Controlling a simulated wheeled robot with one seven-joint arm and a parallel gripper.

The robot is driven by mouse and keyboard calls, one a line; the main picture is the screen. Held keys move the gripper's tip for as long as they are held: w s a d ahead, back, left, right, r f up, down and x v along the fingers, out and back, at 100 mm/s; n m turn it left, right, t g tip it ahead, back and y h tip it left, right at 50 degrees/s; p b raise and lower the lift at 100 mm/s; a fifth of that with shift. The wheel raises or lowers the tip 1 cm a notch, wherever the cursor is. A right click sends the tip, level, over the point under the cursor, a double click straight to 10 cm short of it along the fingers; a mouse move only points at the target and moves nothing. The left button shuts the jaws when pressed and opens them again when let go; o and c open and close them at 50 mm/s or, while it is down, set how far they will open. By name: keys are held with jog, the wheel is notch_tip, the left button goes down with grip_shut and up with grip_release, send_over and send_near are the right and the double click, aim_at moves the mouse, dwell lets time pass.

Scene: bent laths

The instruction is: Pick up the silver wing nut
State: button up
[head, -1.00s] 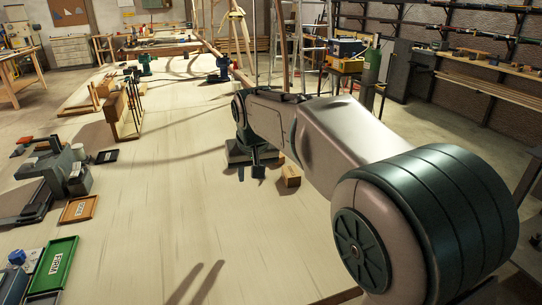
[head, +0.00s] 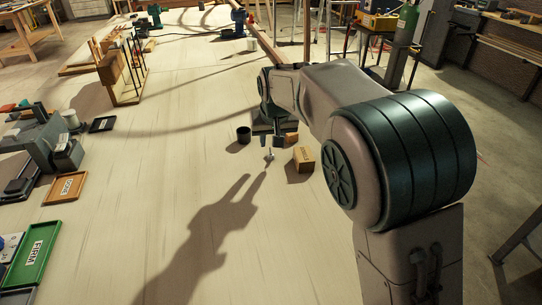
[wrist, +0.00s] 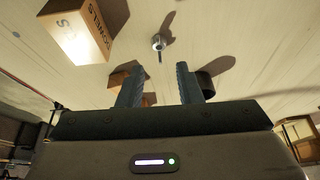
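The silver wing nut (head: 268,155) is small and stands on the pale bench top, just in front of my gripper in the head view. In the wrist view the wing nut (wrist: 158,43) lies beyond the fingertips, roughly centred between them, with a shadow beside it. My gripper (head: 275,142) is above the bench, pointing down. In the wrist view my gripper (wrist: 159,78) has its two fingers apart with nothing between them; it does not touch the wing nut.
A cardboard dowels box (head: 304,159) stands close to the right of the wing nut. A dark cup (head: 244,134) stands to the left, behind it. A green tray (head: 37,254) and an orange tray (head: 65,188) lie far left. The bench middle is clear.

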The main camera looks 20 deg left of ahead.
aim_at(271, 153)
jog(key=shift+w+x, duration=0.2)
jog(key=shift+x, duration=2.55)
jog(key=shift+a+r, duration=0.1)
jog(key=shift+c, duration=0.3)
grip_shut()
